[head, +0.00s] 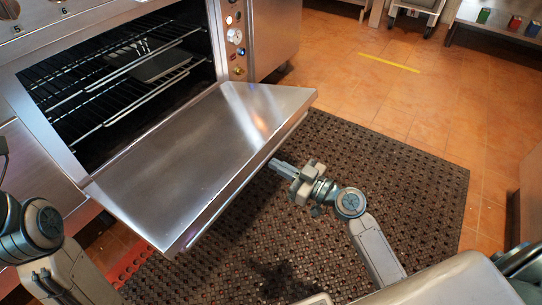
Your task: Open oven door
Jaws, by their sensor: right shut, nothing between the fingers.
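The oven door (195,150) is swung down and out, a wide steel panel hinged along its lower edge and lying close to flat. The oven cavity (70,90) behind it is open, with wire racks and a dark tray (160,64) on one of them. My right gripper (277,164) is shut and empty, at the door's outer edge, right of its middle. I cannot tell whether its fingertips touch the door. My left arm comes in at the lower left; its gripper is not visible.
A control panel with knobs (235,36) stands right of the cavity. A perforated dark mat (400,185) covers the floor under and right of the door. Orange tiles (440,100) lie clear beyond it. A shelf with small coloured containers (514,22) is at the far right.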

